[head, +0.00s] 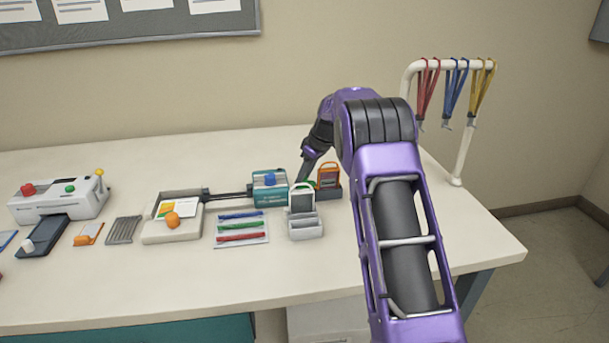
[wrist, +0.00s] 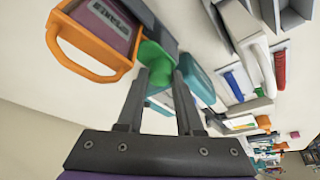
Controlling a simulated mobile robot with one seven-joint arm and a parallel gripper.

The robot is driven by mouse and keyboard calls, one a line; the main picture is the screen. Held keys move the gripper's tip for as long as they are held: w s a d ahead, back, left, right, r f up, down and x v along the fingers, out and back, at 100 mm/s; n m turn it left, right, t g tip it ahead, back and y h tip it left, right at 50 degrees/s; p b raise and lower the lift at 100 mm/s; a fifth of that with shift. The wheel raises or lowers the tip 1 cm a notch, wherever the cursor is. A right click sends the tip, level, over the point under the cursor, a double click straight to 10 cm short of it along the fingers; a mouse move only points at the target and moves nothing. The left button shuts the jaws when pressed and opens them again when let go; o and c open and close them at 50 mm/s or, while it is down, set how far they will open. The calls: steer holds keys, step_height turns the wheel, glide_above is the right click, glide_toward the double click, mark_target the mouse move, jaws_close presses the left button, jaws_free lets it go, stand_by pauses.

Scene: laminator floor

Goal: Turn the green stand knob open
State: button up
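The green knob (wrist: 158,62) shows in the wrist view beside the dark stand that holds an orange-framed item (wrist: 95,38). My gripper (wrist: 163,74) points at the knob with its two dark fingers apart. Green shows between and just beyond the fingertips; the left finger covers part of it. I cannot tell whether the fingers touch it. In the head view my gripper (head: 303,175) reaches down between the teal box and the stand with the orange-framed item (head: 328,176). The knob is largely hidden there, behind the fingers and a white-framed item.
The teal box (head: 277,198) with a blue knob stands just left of my gripper. A grey stand with a white-framed item (head: 304,222) is in front. A tray with coloured strips (head: 241,243) lies left of it. A white rack with straps (head: 459,150) stands at right. The front table is clear.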

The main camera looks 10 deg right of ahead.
jaws_close()
steer(key=shift+m, duration=0.3)
steer(key=m, duration=0.1)
steer(key=m+t+h, duration=0.1)
steer(key=m, duration=0.1)
steer(key=shift+s+a+m, duration=0.1)
steer(key=shift+a+m, duration=0.05)
steer(key=shift+m, duration=0.15)
steer(key=m+h+p, duration=0.1)
steer(key=m, duration=0.2)
steer(key=shift+a+r+m+h, duration=0.1)
steer(key=shift+m+h, duration=0.2)
steer(key=shift+h, duration=0.1)
steer(key=m+h+p, duration=0.1)
steer(key=m, duration=0.1)
steer(key=m+h+p, duration=0.1)
steer(key=m, duration=0.2)
steer(key=shift+a, duration=0.15)
steer(key=m+g+h+p, duration=0.1)
steer(key=m+p, duration=0.1)
steer(key=m, duration=0.3)
steer(key=shift+h, duration=0.3)
